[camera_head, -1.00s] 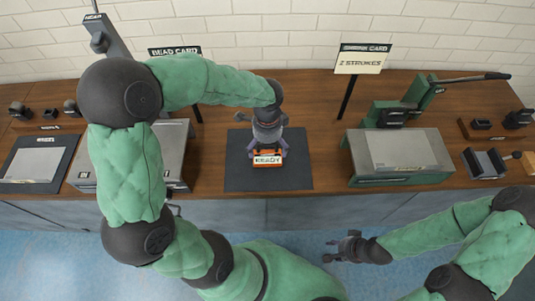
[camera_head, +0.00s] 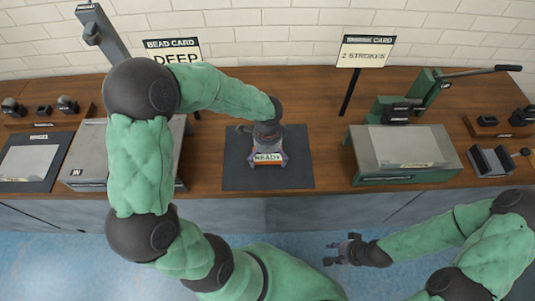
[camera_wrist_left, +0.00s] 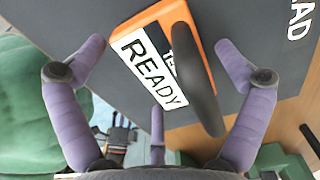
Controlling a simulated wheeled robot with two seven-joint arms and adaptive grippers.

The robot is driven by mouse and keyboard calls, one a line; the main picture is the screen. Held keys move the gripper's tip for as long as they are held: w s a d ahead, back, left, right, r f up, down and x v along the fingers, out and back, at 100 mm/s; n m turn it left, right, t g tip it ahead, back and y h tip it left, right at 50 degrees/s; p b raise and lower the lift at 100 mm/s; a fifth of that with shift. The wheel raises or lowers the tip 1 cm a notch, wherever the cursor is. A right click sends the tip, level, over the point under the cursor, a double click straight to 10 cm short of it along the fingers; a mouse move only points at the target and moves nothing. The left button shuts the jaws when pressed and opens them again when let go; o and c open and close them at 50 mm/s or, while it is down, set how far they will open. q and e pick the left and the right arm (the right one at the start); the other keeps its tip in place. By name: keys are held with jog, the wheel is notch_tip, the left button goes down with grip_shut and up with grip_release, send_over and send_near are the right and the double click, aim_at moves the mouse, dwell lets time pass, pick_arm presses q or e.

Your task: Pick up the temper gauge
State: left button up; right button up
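The temper gauge is most likely the orange block (camera_head: 268,163) with the white READY label, on the dark mat (camera_head: 235,165) in the middle of the bench. In the left wrist view the orange block (camera_wrist_left: 150,15) shows its READY label and a dark curved handle (camera_wrist_left: 196,80). My left gripper (camera_head: 267,150) is directly above it, pointing down. In the wrist view my left gripper (camera_wrist_left: 163,55) has its purple fingers spread wide either side of the block, with clear gaps. My right gripper (camera_head: 335,251) hangs empty in front of the bench, fingers apart.
A grey-topped green press (camera_head: 405,148) with a lever stands right of the mat. A grey-topped unit (camera_head: 90,155) is at left, partly behind my arm. Two sign cards, DEEP (camera_head: 176,57) and 2 STROKES (camera_head: 366,54), stand at the back. Small dark blocks sit at both ends.

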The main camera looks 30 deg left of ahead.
pick_arm(q)
jog(key=c, duration=1.1)
jog(key=shift+o, duration=0.2)
